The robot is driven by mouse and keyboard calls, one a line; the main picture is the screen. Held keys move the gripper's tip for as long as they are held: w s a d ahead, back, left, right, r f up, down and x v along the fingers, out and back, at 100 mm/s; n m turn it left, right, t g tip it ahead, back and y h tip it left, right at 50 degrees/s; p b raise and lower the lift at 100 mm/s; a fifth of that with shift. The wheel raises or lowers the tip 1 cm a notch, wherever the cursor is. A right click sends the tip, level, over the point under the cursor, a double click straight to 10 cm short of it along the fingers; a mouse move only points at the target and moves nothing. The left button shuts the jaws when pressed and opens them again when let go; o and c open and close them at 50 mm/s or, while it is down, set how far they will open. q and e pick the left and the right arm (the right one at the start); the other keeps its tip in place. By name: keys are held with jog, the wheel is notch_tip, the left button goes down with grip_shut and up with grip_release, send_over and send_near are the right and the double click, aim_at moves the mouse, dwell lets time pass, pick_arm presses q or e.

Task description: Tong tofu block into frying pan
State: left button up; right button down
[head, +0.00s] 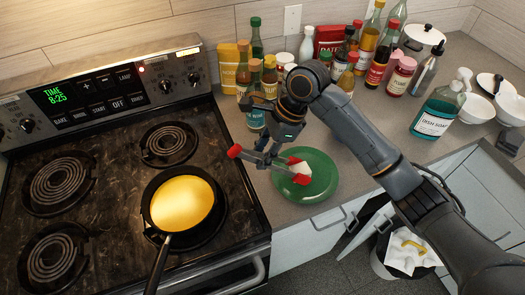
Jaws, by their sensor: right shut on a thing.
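My right gripper (266,157) is shut on tongs (236,151) with a red handle end and red tips. The tongs reach right over a green plate (318,190). A white tofu block (300,170) shows at the red tips, above or on the plate; I cannot tell whether the tips pinch it. A dark frying pan (161,258) with a yellow layer inside sits on the front right burner, left of the gripper. Its handle points toward the front. My left gripper is not in view.
The coil stove (110,215) has bare burners at left and behind the pan. Bottles and jars (345,80) crowd the counter behind my right arm. A dish soap bottle (436,112) and white bowls (475,107) stand at right. A bin (400,262) is on the floor.

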notch_tip(320, 180, up, 12)
jog(key=p, duration=0.7)
jog(key=shift+a, duration=0.1)
